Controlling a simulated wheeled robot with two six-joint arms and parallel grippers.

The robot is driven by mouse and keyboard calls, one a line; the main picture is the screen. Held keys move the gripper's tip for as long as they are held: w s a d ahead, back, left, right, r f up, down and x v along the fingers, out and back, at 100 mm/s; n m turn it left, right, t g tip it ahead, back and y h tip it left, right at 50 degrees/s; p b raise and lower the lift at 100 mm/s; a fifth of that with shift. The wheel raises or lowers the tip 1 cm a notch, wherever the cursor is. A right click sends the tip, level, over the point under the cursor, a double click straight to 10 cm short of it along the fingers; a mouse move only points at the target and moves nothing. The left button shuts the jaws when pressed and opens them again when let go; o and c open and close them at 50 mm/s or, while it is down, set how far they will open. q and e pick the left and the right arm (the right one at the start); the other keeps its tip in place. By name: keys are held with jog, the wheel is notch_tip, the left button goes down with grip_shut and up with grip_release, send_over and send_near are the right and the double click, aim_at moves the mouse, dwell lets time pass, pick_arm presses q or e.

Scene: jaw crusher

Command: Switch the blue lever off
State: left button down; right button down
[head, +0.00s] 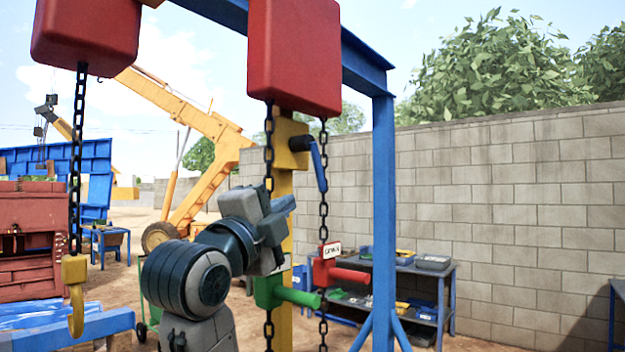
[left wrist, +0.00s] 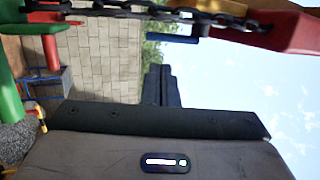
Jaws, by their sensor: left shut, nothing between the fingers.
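The blue lever (head: 319,166) hangs from a black pivot on the yellow post (head: 284,180), its free end pointing down and slightly right. In the left wrist view, which is turned sideways, a blue bar that looks like this lever (left wrist: 174,39) shows beyond the fingers, behind the chain. My left gripper (head: 287,204) is shut and empty, below and left of the lever in the head view. Its dark fingers (left wrist: 160,86) are together in the wrist view, with a visible gap to the blue bar. My right gripper is in neither view.
Black chains (head: 323,205) hang beside the post from a red block (head: 294,55). A green lever (head: 290,294) and a red lever (head: 345,275) sit lower. A blue frame leg (head: 383,200) stands at right, before shelves (head: 440,285) and a block wall (head: 520,220).

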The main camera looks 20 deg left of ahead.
aim_at(322, 182)
pick_arm(q)
jog(key=p+x, duration=0.4)
jog(key=x, duration=0.6)
jog(key=shift+w+r+p, duration=0.15)
jog(key=shift+w+p, duration=0.25)
jog(key=shift+w, duration=0.1)
jog(key=shift+w+d+f+t+b, duration=0.15)
jog(key=shift+w+f+t+b, duration=0.25)
jog(key=shift+b, duration=0.8)
jog(key=shift+d+r, duration=0.1)
jog(key=shift+r, duration=0.05)
jog(key=shift+w+d+r+t, duration=0.2)
jog(key=shift+w+t, duration=0.1)
jog(key=shift+w, duration=0.25)
